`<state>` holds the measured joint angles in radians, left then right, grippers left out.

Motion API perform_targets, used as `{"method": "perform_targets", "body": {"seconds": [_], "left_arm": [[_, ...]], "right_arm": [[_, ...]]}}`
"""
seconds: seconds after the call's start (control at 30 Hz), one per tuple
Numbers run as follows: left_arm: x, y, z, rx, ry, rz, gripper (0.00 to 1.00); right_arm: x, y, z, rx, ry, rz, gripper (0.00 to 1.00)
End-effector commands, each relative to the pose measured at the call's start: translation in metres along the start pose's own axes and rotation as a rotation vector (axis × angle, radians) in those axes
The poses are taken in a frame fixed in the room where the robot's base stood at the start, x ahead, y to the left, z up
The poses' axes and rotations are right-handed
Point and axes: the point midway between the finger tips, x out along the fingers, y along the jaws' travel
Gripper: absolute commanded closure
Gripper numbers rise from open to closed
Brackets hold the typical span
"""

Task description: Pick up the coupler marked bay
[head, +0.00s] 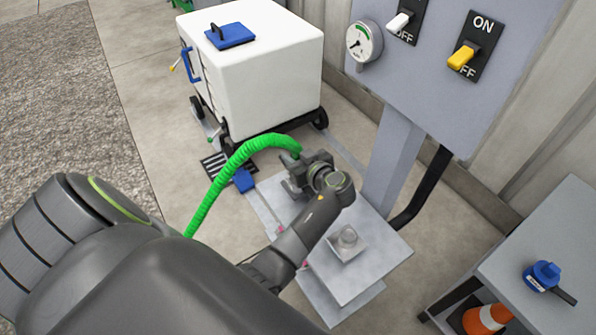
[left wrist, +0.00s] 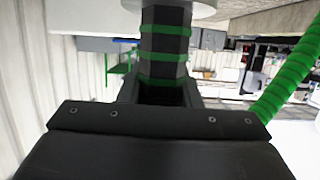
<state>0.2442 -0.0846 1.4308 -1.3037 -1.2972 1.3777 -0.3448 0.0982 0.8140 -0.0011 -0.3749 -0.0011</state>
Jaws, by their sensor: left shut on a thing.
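My left gripper (head: 298,180) is shut above the back of the low grey table (head: 372,272). In the left wrist view its dark jaws close on a black coupler with green bands (left wrist: 163,50). A green hose (head: 228,178) arches up from below and ends at the gripper; it also shows in the left wrist view (left wrist: 292,78). In the head view the gripper hides most of the coupler. No marking on it can be read, so I cannot confirm the word bay. My right gripper is not in view.
A white wheeled tote (head: 262,72) stands behind. A grey panel (head: 455,105) carries a gauge and switches. At right, a blue fitting (head: 543,275) lies on a grey bench above an orange cone (head: 487,318).

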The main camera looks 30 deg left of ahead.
Motion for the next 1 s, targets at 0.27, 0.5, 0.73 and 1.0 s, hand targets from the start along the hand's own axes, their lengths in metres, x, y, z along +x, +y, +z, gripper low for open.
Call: {"method": "perform_targets", "body": {"seconds": [0.27,0.5,0.73,1.0], "left_arm": [[0.000,0.000,0.000,0.000,0.000,0.000,1.00],[0.000,0.000,-0.002,-0.001,0.003,0.001,1.00],[-0.003,0.001,-0.013,-0.005,0.004,0.002,1.00],[-0.018,0.001,-0.062,-0.008,0.004,0.002,1.00]], "right_arm": [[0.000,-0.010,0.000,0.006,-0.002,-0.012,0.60],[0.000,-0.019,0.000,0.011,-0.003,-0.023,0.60],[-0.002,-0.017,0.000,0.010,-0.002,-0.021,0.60],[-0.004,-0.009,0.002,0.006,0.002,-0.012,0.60]]}}
